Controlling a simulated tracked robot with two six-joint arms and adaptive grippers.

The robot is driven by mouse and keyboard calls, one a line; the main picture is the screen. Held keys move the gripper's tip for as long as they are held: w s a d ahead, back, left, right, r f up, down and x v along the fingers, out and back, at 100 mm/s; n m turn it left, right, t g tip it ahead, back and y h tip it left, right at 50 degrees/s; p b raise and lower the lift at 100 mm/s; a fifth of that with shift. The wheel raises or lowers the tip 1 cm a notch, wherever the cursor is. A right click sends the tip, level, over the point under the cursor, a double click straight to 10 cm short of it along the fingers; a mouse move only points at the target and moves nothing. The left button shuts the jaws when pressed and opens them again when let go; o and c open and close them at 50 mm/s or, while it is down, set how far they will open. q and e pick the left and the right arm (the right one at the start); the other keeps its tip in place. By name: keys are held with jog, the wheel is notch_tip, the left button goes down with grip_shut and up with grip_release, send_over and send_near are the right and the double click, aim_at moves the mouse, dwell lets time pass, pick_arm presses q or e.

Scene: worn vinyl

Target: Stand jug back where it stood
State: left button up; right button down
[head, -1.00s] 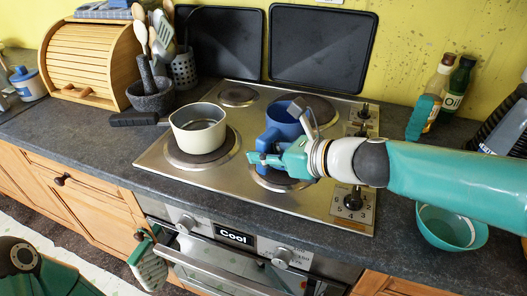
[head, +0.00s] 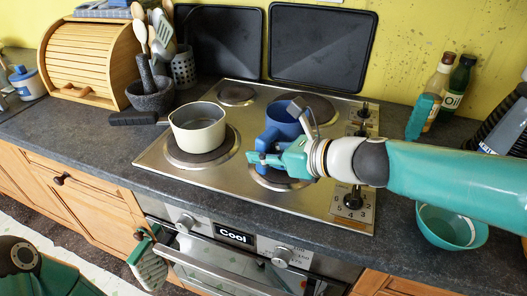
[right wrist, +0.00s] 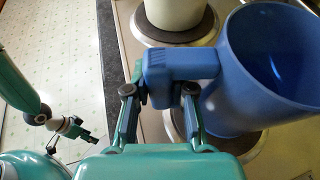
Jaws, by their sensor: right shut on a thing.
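The blue jug (head: 283,122) is over the front right ring of the hob, roughly upright. It fills the right side of the right wrist view (right wrist: 235,90), with its handle (right wrist: 180,66) towards my gripper. My right gripper (head: 268,159) is shut on the jug's handle; its fingers show in the right wrist view (right wrist: 160,98). I cannot tell whether the jug's base touches the ring (right wrist: 255,143) or hangs just above it. My left gripper (right wrist: 80,132) shows small in the right wrist view, away from the jug; its opening is unclear.
A cream saucepan (head: 198,130) stands on the front left ring, close to the jug. The back rings (head: 238,94) are bare. Knobs (head: 353,201) line the hob's right side. A teal bowl (head: 450,228) and bottles (head: 440,92) stand on the right counter.

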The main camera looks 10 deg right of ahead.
jog(key=shift+f+b, duration=0.6)
jog(key=shift+b, duration=0.05)
dwell(0.9)
jog(key=c, duration=0.9)
grip_release()
jog(key=shift+f, duration=0.1)
jog(key=shift+s, duration=0.1)
jog(key=shift+s+d+r, duration=0.2)
jog(key=shift+d+r, duration=0.05)
jog(key=shift+r, duration=0.05)
jog(key=p+v, duration=0.3)
jog(key=v, duration=0.4)
jog(key=shift+p, duration=0.3)
dwell(0.4)
